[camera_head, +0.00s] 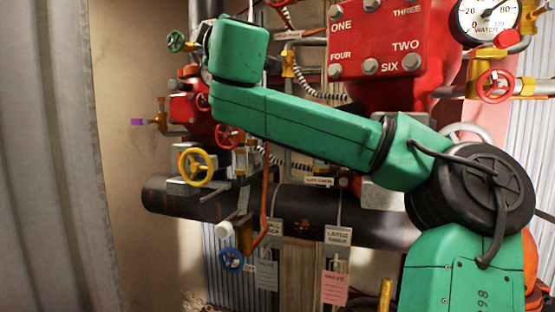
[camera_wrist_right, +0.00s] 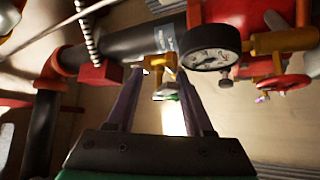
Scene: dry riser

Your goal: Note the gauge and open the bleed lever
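A round white gauge (camera_head: 487,15) is cut off at the top right of the head view. Its needle points up and to the right, but I cannot read an exact value. A gauge with a dark rim (camera_wrist_right: 211,50) shows in the right wrist view; I cannot tell if it is the same one. My right gripper (camera_wrist_right: 158,74) is open, fingers apart. A brass fitting (camera_wrist_right: 160,64) with a green tip (camera_wrist_right: 166,96) shows between the fingertips; contact is unclear. I cannot tell which part is the bleed lever. My right arm hides its gripper in the head view. My left gripper is out of view.
A red bolted housing (camera_head: 385,50) stands behind my arm. A dark horizontal pipe (camera_head: 300,210) crosses below. Yellow (camera_head: 196,167), blue (camera_head: 231,260) and red (camera_head: 495,87) handwheels stick out. A purple-tipped brass fitting (camera_head: 160,121) is at left. A grey curtain (camera_head: 50,160) hangs far left.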

